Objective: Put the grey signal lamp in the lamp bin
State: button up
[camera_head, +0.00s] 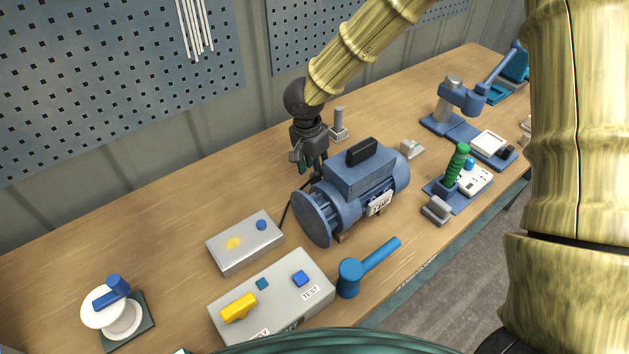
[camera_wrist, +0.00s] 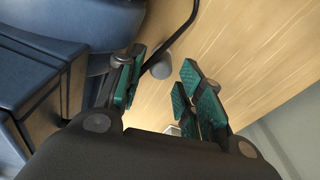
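My gripper (camera_head: 309,163) points down behind the blue motor in the head view. In the wrist view its teal-padded fingers (camera_wrist: 158,88) stand apart, with nothing held between them. A small grey rounded piece (camera_wrist: 162,65), which may be the grey signal lamp, shows beyond the fingertips in the gap, close to the left finger. I cannot make it out in the head view, where the gripper and motor may hide it. A grey post on a square base (camera_head: 338,126) stands just right of my gripper. I cannot identify the lamp bin in either view.
The blue motor (camera_head: 362,180) stands close in front of my gripper. A black cable (camera_wrist: 182,38) runs near the grey piece. Two grey boxes (camera_head: 245,243) (camera_head: 279,290) and a blue mallet (camera_head: 365,267) lie nearer. Bench left of my gripper (camera_head: 190,205) is clear.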

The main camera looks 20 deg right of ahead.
jog(key=shift+w+d+f+p, duration=0.15)
jog(key=shift+f+p, duration=0.05)
jog(key=shift+f, duration=0.8)
jog(key=shift+w+d+f+p, duration=0.15)
jog(key=shift+f, duration=0.8)
jog(key=shift+c, duration=0.4)
grip_shut()
jog(key=shift+r, duration=0.15)
